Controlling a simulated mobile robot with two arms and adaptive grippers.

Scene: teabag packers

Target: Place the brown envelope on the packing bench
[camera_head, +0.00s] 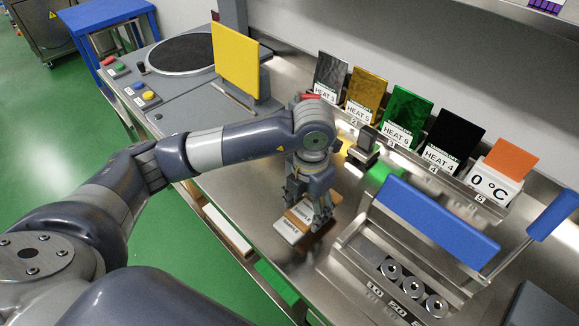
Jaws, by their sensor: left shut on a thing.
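My left gripper (312,217) points down over the steel packing bench (262,185), near the middle of the view. It is shut on the brown envelope (301,209), which shows as a small brown patch with a white, lettered part at its near left side. The fingers hide much of the envelope. It is low, at or just above the bench top; I cannot tell whether it touches. My right gripper is not in view.
Several coloured pouches labelled HEAT stand in a row along the back (405,115). A blue-handled sealing device (435,220) and round metal weights (412,288) are on the right. A yellow panel (236,60) and a round dark plate (183,54) stand at the left.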

